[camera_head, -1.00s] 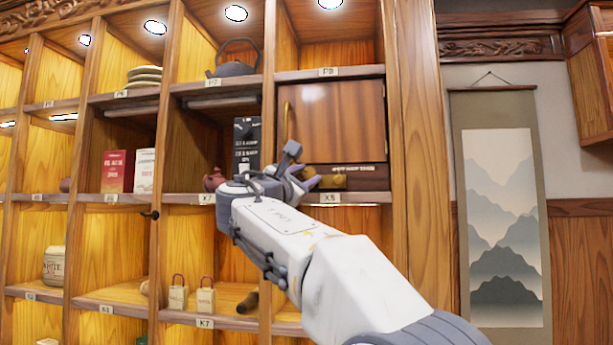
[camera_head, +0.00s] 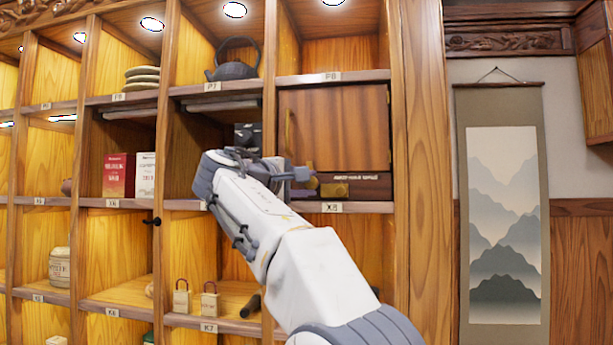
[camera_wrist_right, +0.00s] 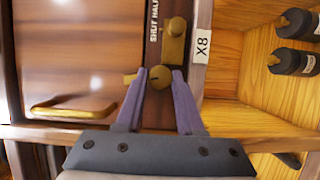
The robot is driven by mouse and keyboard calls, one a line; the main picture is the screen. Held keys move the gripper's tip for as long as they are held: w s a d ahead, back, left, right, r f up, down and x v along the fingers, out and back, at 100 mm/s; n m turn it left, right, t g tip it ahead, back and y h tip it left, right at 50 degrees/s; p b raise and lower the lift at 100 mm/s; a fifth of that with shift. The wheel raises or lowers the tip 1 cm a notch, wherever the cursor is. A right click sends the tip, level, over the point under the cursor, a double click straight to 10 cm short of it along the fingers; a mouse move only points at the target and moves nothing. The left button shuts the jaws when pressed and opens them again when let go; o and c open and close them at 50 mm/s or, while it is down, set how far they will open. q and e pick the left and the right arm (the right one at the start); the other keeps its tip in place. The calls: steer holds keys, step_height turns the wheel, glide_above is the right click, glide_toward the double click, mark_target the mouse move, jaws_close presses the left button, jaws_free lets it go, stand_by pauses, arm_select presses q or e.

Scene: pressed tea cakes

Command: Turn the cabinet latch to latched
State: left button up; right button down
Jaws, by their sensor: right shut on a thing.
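The cabinet door (camera_head: 338,125) is a brown wooden panel, closed in its frame, with a brass bar handle. The same door (camera_wrist_right: 75,50) and its handle (camera_wrist_right: 75,107) show in the right wrist view. Below the door in the head view is a dark strip with lettering (camera_head: 360,177) and a brass latch plate (camera_head: 334,190). In the wrist view the latch's round brass knob (camera_wrist_right: 160,77) sits between the fingers of my right gripper (camera_wrist_right: 160,75), which is shut on it. A short brass piece sticks out at the left finger. My right gripper (camera_head: 302,182) partly hides the latch in the head view.
An X8 tag (camera_wrist_right: 202,45) is beside the latch. A dark box (camera_head: 247,137) stands in the cubby left of the door, and a dark kettle (camera_head: 232,60) sits above. Dark bottles (camera_wrist_right: 295,62) show in the neighbouring compartment.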

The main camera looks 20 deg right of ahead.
steer(key=shift+m+g+y+p, duration=0.3)
steer(key=shift+m+p, duration=0.2)
steer(key=shift+m, duration=0.4)
steer(key=c, duration=0.5)
jaws_free()
steer(key=b+v, duration=0.1)
steer(key=v, duration=0.9)
steer(key=shift+s+a+r, duration=0.1)
steer(key=shift+s, duration=0.1)
